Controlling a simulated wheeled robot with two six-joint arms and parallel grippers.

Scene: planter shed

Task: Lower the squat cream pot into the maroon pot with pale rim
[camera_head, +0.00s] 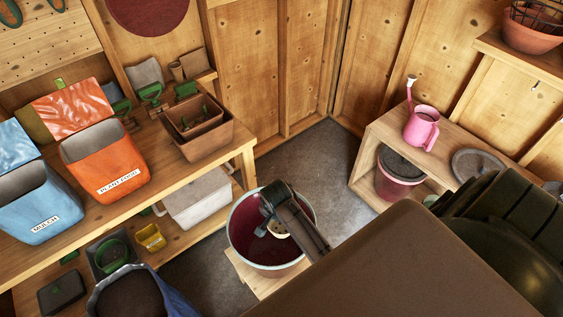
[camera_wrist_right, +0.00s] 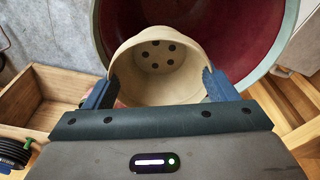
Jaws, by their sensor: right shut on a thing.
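The maroon pot with pale rim (camera_head: 242,217) stands on a low wooden stand in the middle of the head view. Its inner wall and pale rim also fill the upper part of the right wrist view (camera_wrist_right: 245,35). My right gripper (camera_head: 272,220) reaches over the maroon pot's opening. In the right wrist view my right gripper (camera_wrist_right: 160,88) is shut on the squat cream pot (camera_wrist_right: 160,92), one finger on each side. The cream pot shows its open mouth and several drain holes in its bottom. The head view does not show clearly how deep it hangs. My left gripper is not in view.
A bench on the left holds an orange plant food bin (camera_head: 105,160), a blue mulch bin (camera_head: 38,205) and square terracotta pots (camera_head: 200,140). A white bin (camera_head: 197,203) sits below. A pink watering can (camera_head: 421,128) stands on the right shelf.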

